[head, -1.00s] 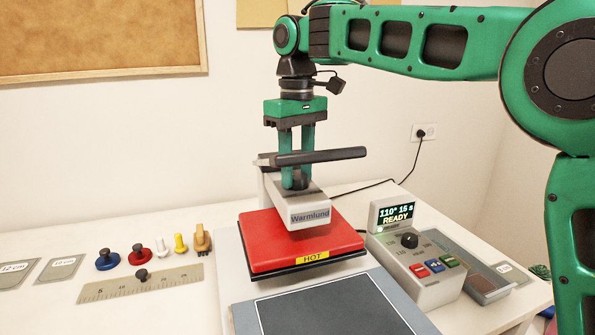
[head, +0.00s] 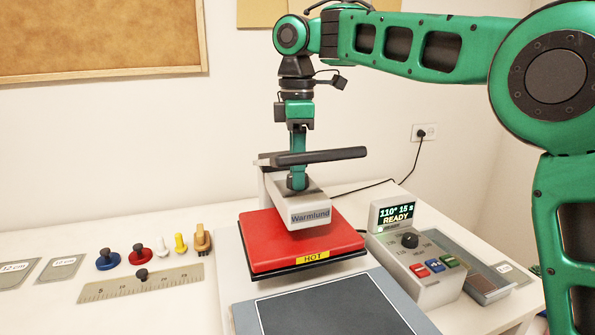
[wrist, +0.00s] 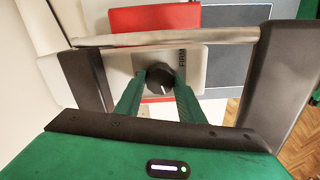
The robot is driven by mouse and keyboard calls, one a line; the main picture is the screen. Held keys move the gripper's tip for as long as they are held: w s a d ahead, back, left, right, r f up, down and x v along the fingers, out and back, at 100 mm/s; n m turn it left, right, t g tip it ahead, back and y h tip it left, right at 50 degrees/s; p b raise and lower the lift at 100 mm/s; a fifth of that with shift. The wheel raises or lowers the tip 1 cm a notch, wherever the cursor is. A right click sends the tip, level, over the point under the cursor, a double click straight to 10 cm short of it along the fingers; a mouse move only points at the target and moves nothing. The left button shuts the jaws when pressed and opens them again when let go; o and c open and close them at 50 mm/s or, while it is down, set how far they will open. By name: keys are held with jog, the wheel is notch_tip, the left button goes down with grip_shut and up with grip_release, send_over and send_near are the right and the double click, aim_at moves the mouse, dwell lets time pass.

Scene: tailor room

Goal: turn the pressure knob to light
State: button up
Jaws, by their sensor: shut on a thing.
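The dark round pressure knob (wrist: 160,80) sits on the light top of the heat press (head: 311,216), labelled "Warmlund". In the wrist view it is between the green fingers of my gripper (wrist: 158,82), which are shut on it. The word "FIRM" (wrist: 183,58) is printed to its right. A short pale mark shows on the knob, but I cannot tell its exact setting.
The press handle (head: 320,156) passes close to my fingers. The red plate (head: 290,238), marked HOT, lies below. A control box (head: 425,270) with a dial and coloured buttons stands right; its display (head: 394,215) reads "110° 15 s READY". Pins and a ruler (head: 140,285) lie left.

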jog(key=shift+w+d+r+n, duration=0.1)
jog(key=shift+w+d+n, duration=0.15)
jog(key=shift+n, duration=0.65)
jog(key=o, duration=1)
jog(key=shift+o, duration=0.2)
jog(key=shift+a, duration=0.15)
jog(key=shift+s, duration=0.1)
notch_tip(320, 180, up, 11)
